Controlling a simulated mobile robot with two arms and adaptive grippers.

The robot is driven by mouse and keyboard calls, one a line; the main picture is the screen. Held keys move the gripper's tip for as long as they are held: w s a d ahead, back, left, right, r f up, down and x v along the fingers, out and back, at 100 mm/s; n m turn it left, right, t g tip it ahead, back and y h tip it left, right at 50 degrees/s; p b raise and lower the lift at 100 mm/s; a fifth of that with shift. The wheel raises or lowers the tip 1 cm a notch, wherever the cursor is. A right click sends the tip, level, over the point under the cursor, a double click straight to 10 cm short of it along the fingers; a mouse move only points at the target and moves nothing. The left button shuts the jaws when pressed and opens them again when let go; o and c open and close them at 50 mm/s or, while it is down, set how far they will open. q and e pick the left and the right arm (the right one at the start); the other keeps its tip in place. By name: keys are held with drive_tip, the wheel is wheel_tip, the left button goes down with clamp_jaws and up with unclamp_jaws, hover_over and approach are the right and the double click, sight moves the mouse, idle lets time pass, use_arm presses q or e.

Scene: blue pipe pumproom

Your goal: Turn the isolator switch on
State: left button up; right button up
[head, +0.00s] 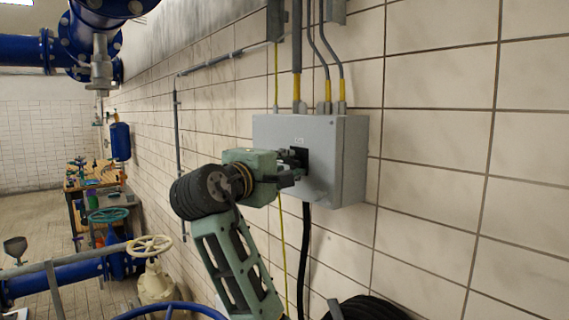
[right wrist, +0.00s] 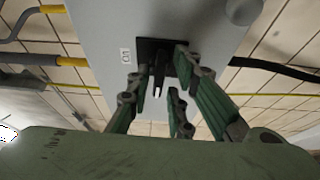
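The isolator switch is a grey box (head: 330,150) on the tiled wall. It has a black switch plate with a black handle (right wrist: 159,68) on its front. The handle points out towards the right wrist camera, and a small white label (right wrist: 125,55) sits beside the plate. My right gripper (head: 295,167) is at the front of the box, over the plate. In the right wrist view its green fingers (right wrist: 163,83) stand apart around the handle, with gaps visible; I cannot tell whether any finger touches it. My left gripper is not in view.
Conduits with yellow ends (head: 326,90) enter the box top, and a black cable (head: 304,250) hangs below. A black hose coil (head: 365,308) is beneath it. Blue pipes and a cream handwheel (head: 149,246) stand at left. The wall right of the box is clear.

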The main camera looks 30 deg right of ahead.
clamp_jaws()
drive_tip(key=shift+f, duration=0.15)
drive_tip(key=shift+w+f+m+g+h+b, duration=0.1)
drive_tip(key=shift+m+g+h+b, duration=0.95)
drive_tip(key=shift+m+b, duration=1.95)
drive_tip(key=shift+w+f+m+g+h+b, duration=0.1)
drive_tip(key=shift+m+g+h+b, duration=1.3)
drive_tip(key=shift+m, duration=2.95)
drive_tip(key=shift+w+m+g+h+b, duration=0.1)
drive_tip(key=shift+m+g+h+b, duration=0.55)
drive_tip(key=shift+m+b, duration=2.55)
drive_tip(key=shift+m+p, duration=0.55)
drive_tip(key=shift+m, duration=0.1)
